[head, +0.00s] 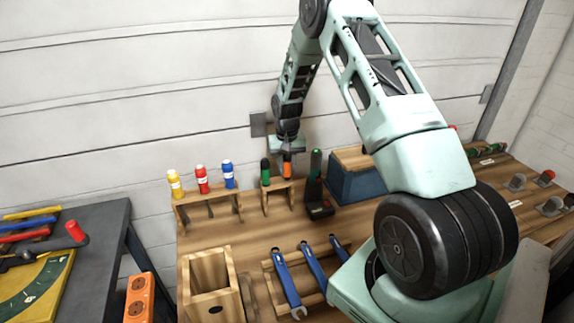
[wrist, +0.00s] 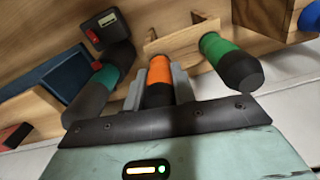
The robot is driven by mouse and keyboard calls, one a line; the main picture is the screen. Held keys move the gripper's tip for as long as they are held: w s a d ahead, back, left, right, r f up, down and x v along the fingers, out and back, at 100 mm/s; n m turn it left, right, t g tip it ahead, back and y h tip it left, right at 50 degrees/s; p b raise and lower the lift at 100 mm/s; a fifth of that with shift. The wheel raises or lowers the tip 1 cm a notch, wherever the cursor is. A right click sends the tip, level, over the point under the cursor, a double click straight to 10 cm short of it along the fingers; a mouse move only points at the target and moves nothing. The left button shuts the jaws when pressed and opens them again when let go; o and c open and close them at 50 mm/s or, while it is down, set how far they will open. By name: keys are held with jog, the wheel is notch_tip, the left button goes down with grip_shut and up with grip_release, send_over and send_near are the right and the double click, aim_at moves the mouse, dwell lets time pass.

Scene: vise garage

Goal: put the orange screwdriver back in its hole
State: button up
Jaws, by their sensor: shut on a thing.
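The orange screwdriver (head: 287,166) is gripped by its handle in my gripper (head: 287,152), over the right side of a small wooden rack (head: 279,188). In the wrist view the orange handle (wrist: 159,70) sits between the two grey fingers of my gripper (wrist: 159,88), pointing toward the rack (wrist: 182,40). A green screwdriver (head: 265,172) stands in the same rack, just left of the orange one in the head view. It also shows right of my gripper in the wrist view (wrist: 220,50). The orange screwdriver's shaft and hole are hidden; I cannot tell whether it is inserted.
A black-and-green power tool (head: 318,195) stands close on the right, before a blue box (head: 355,183). Wrenches (head: 314,265) and a wooden box (head: 211,285) lie nearer.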

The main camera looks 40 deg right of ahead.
jog(key=shift+f+b, duration=0.4)
jog(key=shift+f, duration=0.15)
dwell(0.4)
jog(key=o, duration=1.4)
jog(key=shift+r, duration=0.1)
jog(key=shift+r+p, duration=2.2)
jog(key=shift+r, duration=1.2)
